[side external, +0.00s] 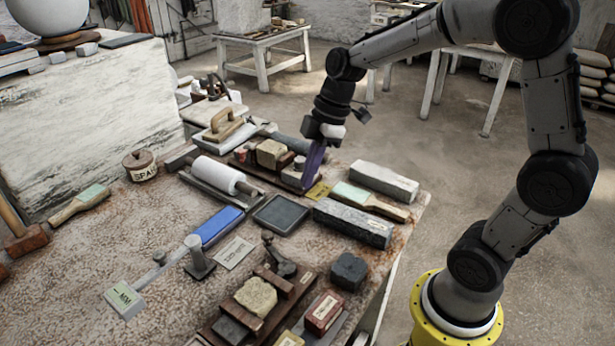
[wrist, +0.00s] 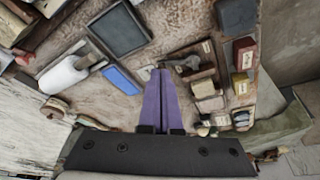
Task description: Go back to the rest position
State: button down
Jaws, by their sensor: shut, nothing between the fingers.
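My gripper (side external: 307,184) hangs over the far part of the cluttered workbench (side external: 75,275), its purple fingers pointing down. In the wrist view the two purple fingers (wrist: 159,72) lie side by side, shut, with nothing between them. In the side view the fingertips appear beside a small yellow piece (side external: 318,191) and a stone block in a wooden holder; I cannot tell how high above the bench they are. My arm is raised and bent, reaching in from the right.
A white roller (side external: 217,174), a blue block (side external: 216,226), a dark framed slab (side external: 281,214) and a long grey stone (side external: 353,222) lie nearby. A pale stone bar (side external: 384,182) lies near the bench edge. Open floor (side external: 470,165) lies beyond the bench.

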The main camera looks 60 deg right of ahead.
jog(key=s+a+r+t+h, duration=0.1)
jog(key=s+a+r+t, duration=0.15)
jog(key=s+r, duration=0.55)
jog(key=s+d+f+m+t+h, duration=0.1)
jog(key=s+f+m+h, duration=0.1)
jog(key=s+m, duration=0.8)
jog(key=shift+d+f+m, duration=0.3)
jog(key=shift+m, duration=0.3)
